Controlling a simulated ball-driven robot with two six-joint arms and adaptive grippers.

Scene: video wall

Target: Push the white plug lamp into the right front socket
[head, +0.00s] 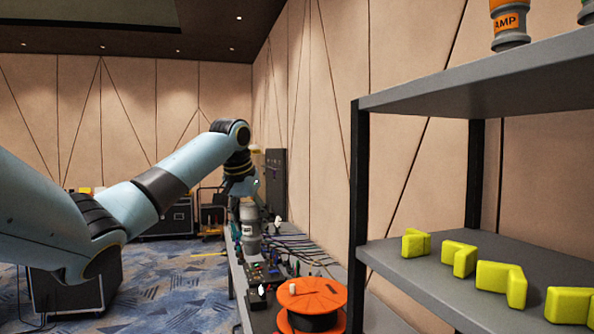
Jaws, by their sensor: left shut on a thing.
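My left arm comes in from the left, and its dark gripper (241,186) points down over the far part of the long bench. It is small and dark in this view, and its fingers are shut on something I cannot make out. Small white pieces show on the bench: one farther back (278,221) and one at the near left edge (262,289). I cannot tell whether either is the white plug lamp. A dark device with coloured buttons (266,270) lies on the bench. I cannot pick out the right front socket. My right gripper is not in view.
An orange cable reel (312,294) sits at the near end of the bench. A grey canister (249,222) stands below my left gripper, with dark cables (290,245) to its right. A grey shelf (430,270) with several yellow blocks (502,283) fills the right.

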